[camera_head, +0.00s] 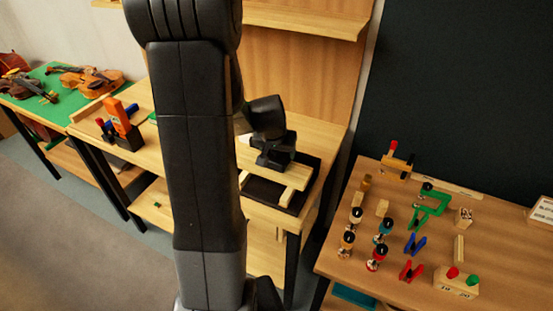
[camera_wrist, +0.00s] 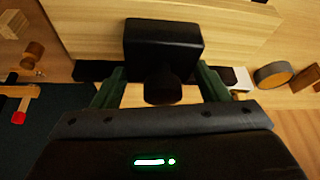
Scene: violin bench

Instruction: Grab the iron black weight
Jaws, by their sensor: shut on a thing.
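The iron black weight (camera_wrist: 164,42) shows in the wrist view as a dark block with a rounded knob toward me. My gripper (camera_wrist: 160,86) has its green fingers on either side of the knob and is shut on the weight. Pale wood lies behind and around the block. In the head view my gripper end (camera_head: 272,150) is over the wooden bench, by a dark tray (camera_head: 263,191) with pale wooden bars. My arm hides part of this bench, and I cannot clearly tell the weight from my gripper there.
At right, a table (camera_head: 335,262) holds clamps, small jars and wooden blocks. At left on the bench stands an orange and black tool (camera_head: 118,120). Violins (camera_head: 85,79) lie on a green-topped table further left. A wooden shelf (camera_head: 300,20) is above the bench.

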